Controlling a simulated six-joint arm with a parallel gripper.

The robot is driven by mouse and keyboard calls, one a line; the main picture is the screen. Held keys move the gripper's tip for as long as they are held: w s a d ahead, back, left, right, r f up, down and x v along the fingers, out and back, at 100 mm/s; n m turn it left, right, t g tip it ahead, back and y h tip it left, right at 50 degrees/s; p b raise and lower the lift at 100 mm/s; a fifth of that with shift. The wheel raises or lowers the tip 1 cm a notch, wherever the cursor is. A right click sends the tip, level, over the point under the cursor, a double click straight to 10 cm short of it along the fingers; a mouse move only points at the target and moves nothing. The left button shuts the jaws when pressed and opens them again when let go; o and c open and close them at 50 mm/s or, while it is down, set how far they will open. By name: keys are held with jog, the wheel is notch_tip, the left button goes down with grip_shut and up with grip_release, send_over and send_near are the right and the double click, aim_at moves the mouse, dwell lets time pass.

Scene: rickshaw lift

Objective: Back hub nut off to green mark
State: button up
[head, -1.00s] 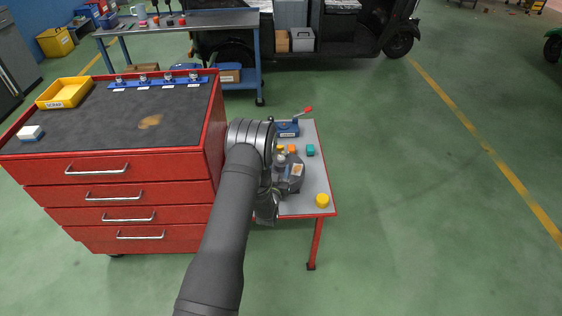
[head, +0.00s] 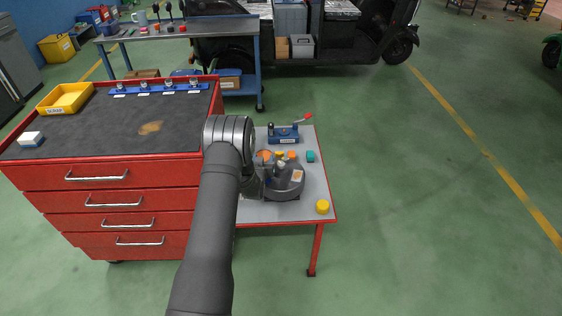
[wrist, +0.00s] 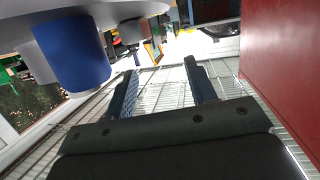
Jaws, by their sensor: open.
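A grey round hub-like part (head: 289,182) sits on the small side table (head: 312,190), with a pale label on its top and small orange and yellow pieces behind it. I cannot make out the nut or a green mark at this size. My arm's wrist is left of the hub in the head view, close to the red cabinet. My gripper's fingers are hidden or too small to tell there. In the wrist view my gripper (wrist: 160,68) is open, with nothing between its two fingers. A blue cylinder (wrist: 72,52) hangs at the upper left of that view.
The red drawer cabinet (head: 125,180) stands left of the table. A blue clamp-like tool (head: 284,137) with a red handle, a teal block (head: 310,156) and a yellow piece (head: 322,207) are on the table.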

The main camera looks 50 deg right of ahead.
jog(key=d+y, duration=0.1)
jog(key=w+d+n+g+y, duration=0.1)
jog(key=d, duration=0.1)
jog(key=d+n+g+y, duration=0.1)
jog(key=d, duration=0.1)
jog(key=shift+w+r, duration=0.3)
jog(key=shift+r, duration=0.1)
notch_tip(320, 180, up, 3)
jog(key=s+d+n+g+y, duration=0.1)
jog(key=d+n+g+y, duration=0.1)
jog(key=g+y, duration=0.1)
notch_tip(320, 180, up, 14)
jog(key=n+g+y, duration=0.4)
jog(key=y, duration=0.2)
send_over(281, 164)
notch_tip(281, 164, down, 17)
jog(key=shift+w+d, duration=0.1)
jog(key=c, duration=1)
